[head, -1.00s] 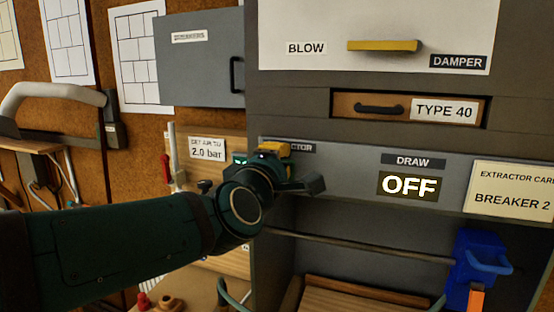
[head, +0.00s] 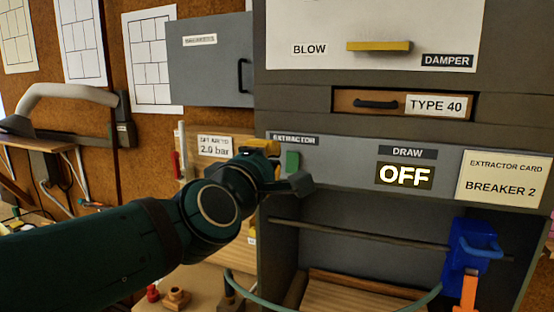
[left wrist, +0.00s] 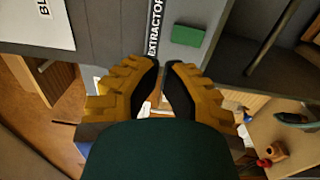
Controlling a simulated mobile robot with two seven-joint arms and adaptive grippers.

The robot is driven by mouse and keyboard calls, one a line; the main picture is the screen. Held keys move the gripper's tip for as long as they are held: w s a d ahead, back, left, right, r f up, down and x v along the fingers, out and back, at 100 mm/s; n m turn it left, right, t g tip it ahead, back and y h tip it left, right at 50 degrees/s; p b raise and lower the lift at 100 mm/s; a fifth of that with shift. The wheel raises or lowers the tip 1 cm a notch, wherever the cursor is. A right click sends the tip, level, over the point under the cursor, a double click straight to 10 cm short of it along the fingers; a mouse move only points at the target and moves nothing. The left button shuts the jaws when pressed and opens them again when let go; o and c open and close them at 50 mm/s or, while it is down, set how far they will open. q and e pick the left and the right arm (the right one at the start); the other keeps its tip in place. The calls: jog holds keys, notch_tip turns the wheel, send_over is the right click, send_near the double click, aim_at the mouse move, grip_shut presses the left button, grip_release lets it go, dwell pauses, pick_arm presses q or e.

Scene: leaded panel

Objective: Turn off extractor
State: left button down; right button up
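The extractor switch is a green block (head: 292,161) on the grey front under the EXTRACTOR label (head: 294,139). It also shows in the left wrist view (left wrist: 187,35), just beyond my fingertips and apart from them. The DRAW display (head: 404,175) to its right reads OFF. My left gripper (head: 262,147) is just left of the switch, partly hidden by its own wrist. In the left wrist view its yellow fingers (left wrist: 163,66) have their tips almost together, with nothing held between them. My right gripper is not in view.
A yellow damper handle (head: 379,46) and a TYPE 40 drawer (head: 388,104) are above. A card (head: 503,178) reads BREAKER 2. A rail crosses the open bay below, with a blue object (head: 474,246) at right. A grey cabinet (head: 211,62) hangs upper left.

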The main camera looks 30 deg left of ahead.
pick_arm(q)
jog(key=shift+r+v, duration=0.25)
jog(key=shift+v, duration=1.15)
jog(key=shift+r+v, duration=0.2)
jog(key=shift+v, duration=1.15)
jog(key=shift+s+d, duration=0.1)
